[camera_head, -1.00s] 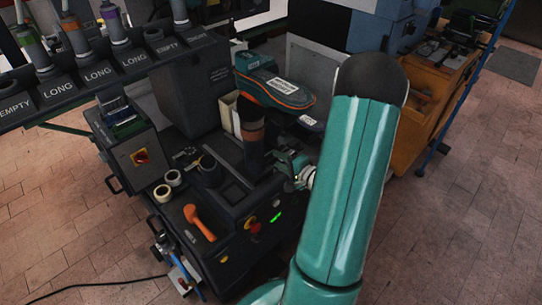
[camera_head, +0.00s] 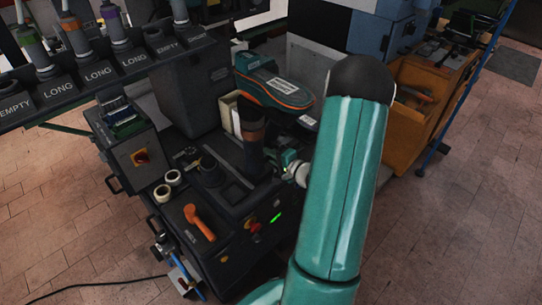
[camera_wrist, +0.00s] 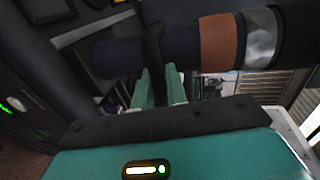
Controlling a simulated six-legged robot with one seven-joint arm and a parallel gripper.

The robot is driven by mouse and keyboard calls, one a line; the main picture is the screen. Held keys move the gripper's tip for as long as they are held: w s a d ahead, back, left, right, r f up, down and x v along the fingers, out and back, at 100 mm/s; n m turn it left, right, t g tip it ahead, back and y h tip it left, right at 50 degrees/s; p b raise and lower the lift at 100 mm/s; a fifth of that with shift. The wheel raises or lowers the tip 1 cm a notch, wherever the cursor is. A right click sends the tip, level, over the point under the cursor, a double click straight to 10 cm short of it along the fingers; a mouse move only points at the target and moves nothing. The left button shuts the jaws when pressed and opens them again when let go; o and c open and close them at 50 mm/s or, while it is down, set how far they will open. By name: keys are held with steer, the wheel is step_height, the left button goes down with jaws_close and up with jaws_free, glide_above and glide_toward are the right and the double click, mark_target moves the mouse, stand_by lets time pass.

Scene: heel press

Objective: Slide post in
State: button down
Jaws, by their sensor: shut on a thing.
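In the wrist view the post (camera_wrist: 218,42) lies across the picture, with a brown band and a silver band. My gripper (camera_head: 283,161) is at the right side of the post. In the wrist view its green fingers (camera_wrist: 158,88) are shut on a dark handle at the post; the contact is partly hidden.
A black and teal padded head (camera_head: 270,88) overhangs just behind the post. A labelled rack (camera_head: 90,75) of coloured posts stands upper left.

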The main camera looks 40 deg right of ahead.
mark_target(261, 142)
steer(key=shift+w, duration=0.1)
steer(key=r+x, duration=0.3)
steer(key=x, duration=1.3)
steer(key=shift+w+r, duration=0.25)
steer(key=shift+w, duration=0.65)
steer(key=c, duration=1.5)
jaws_free()
steer(key=shift+w+f, duration=0.1)
steer(key=v, duration=1.4)
